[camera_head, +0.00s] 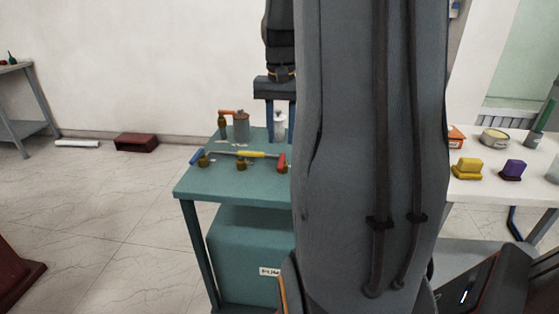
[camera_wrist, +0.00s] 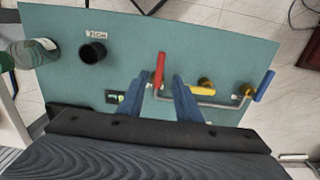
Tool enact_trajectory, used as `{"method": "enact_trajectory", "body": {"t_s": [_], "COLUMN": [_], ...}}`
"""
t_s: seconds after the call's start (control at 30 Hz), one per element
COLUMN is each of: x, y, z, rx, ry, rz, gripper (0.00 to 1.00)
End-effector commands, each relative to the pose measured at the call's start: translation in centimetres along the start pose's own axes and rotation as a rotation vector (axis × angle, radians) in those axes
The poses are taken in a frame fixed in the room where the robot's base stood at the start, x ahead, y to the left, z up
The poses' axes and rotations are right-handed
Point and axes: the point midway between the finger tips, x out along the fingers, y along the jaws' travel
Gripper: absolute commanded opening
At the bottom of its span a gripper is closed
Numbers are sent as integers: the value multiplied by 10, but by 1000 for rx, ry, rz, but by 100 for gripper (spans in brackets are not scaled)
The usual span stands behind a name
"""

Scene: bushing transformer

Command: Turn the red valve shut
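The red valve (camera_wrist: 159,68) shows in the wrist view as a red lever on the green table (camera_wrist: 215,47), its lever pointing away from my gripper. In the head view the red valve (camera_head: 282,161) is partly hidden behind my arm. My gripper (camera_wrist: 160,80) has its two blue fingers spread, one on each side of the red lever in the wrist view, with nothing clamped. In the head view my gripper (camera_head: 280,118) points down over the table. I cannot tell whether the fingertips are at the lever's height.
A yellow valve (camera_wrist: 202,90) and a blue valve (camera_wrist: 265,86) sit along the same pipe, to the right in the wrist view. A dark round fitting (camera_wrist: 92,52) stands to the left. In the head view, a white table (camera_head: 500,199) with small items stands at the right.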

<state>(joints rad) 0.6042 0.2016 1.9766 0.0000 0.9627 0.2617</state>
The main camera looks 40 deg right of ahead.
Motion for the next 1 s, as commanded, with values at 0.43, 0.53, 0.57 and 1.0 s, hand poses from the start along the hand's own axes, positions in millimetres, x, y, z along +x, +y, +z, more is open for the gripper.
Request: {"method": "enact_trajectory", "body": {"t_s": [0.43, 0.53, 0.57, 1.0], "x": [62, 70, 71, 74], "y": [0, 0, 0, 0], "z": [1, 1, 1, 1], "rx": [-1, -1, -1, -2], "ry": [-3, -3, -2, 0], "rz": [1, 1, 1, 0], "gripper": [31, 31, 31, 11]}}
